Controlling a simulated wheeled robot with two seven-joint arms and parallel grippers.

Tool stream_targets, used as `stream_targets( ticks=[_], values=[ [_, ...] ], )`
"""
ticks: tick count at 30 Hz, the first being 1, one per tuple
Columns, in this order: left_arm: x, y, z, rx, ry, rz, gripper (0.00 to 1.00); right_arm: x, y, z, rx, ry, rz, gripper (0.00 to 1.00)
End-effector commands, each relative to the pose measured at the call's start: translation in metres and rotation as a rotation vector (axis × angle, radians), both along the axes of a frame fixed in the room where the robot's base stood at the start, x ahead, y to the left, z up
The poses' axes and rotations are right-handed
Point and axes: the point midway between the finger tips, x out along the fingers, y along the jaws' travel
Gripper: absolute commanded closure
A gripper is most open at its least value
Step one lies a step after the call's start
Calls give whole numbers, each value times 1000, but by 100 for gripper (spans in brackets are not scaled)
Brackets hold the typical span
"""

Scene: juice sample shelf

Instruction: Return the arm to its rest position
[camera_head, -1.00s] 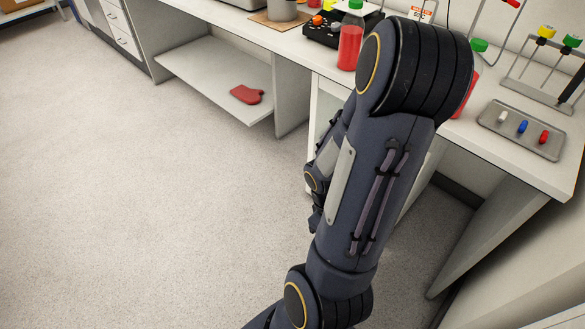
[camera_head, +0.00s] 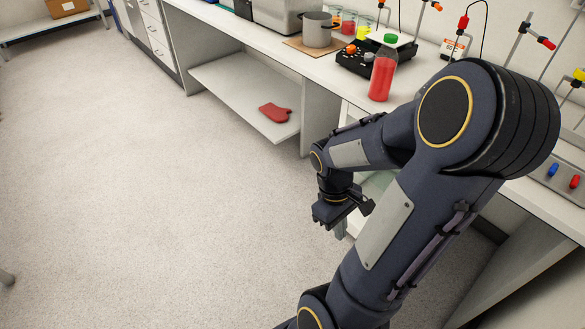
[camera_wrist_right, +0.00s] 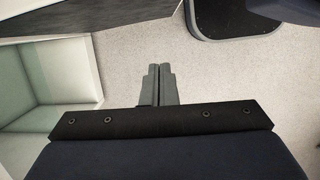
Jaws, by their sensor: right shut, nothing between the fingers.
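My right arm reaches up from the bottom of the head view and bends at a large elbow joint in front of the bench. My right gripper (camera_head: 343,213) hangs low over the floor, in front of the bench, apart from it. In the right wrist view its two grey fingers (camera_wrist_right: 158,85) lie together, shut and empty, with pale floor beyond them. My left gripper is not in view.
The bench (camera_head: 345,90) carries a red bottle with a green cap (camera_head: 382,75), a grey pot (camera_head: 318,32) and a black device (camera_head: 355,62). A grey tray (camera_head: 545,168) is partly hidden by my arm. A red mitt (camera_head: 275,112) lies on the low shelf (camera_head: 225,85).

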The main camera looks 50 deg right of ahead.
Motion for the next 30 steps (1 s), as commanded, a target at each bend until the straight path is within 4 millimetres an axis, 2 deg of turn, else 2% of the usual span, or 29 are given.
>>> stream_targets(
  ticks=[5, 8, 11, 15, 18, 21, 25, 30],
  values=[
    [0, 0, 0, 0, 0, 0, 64, 1, 1, 1, 0, -7, 0, 100],
    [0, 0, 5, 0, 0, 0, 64, 10, 14, 14, 12, -72, -9, 100],
    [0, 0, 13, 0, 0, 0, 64, 28, 45, 43, 46, -218, -36, 100],
    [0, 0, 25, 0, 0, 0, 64, 46, 103, 93, 142, -455, -77, 100],
    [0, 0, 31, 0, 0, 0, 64, 48, 138, 123, 217, -587, -97, 100],
    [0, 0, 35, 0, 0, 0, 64, 46, 163, 142, 279, -673, -110, 100],
    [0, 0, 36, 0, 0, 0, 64, 43, 178, 152, 322, -723, -119, 100],
    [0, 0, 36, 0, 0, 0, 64, 43, 180, 152, 327, -727, -122, 100]
  ],
)
